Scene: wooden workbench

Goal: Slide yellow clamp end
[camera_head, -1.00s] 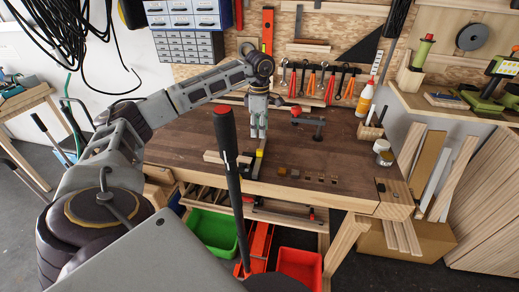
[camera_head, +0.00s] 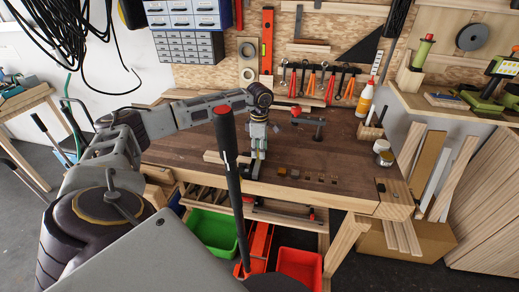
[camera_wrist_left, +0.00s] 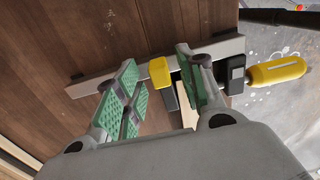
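The bar clamp shows in the left wrist view as a grey metal bar (camera_wrist_left: 100,82) lying across the wooden bench. It carries a yellow block end (camera_wrist_left: 161,70) and, at the right, a black jaw with a yellow handle (camera_wrist_left: 277,72) past the bench edge. My left gripper (camera_wrist_left: 158,82) is open. Its green-padded fingers stand on either side of the yellow block, with visible gaps. In the head view my left gripper (camera_head: 258,152) points down at the bench's front and hides the yellow block. My right gripper is not in view.
A wooden strip (camera_head: 213,157) lies left of my gripper on the workbench (camera_head: 185,140). A red-and-black tool (camera_head: 310,120) and small wooden blocks (camera_head: 308,175) are to the right. A glue bottle (camera_head: 365,100) stands at the back. Green (camera_head: 213,232) and red bins sit below.

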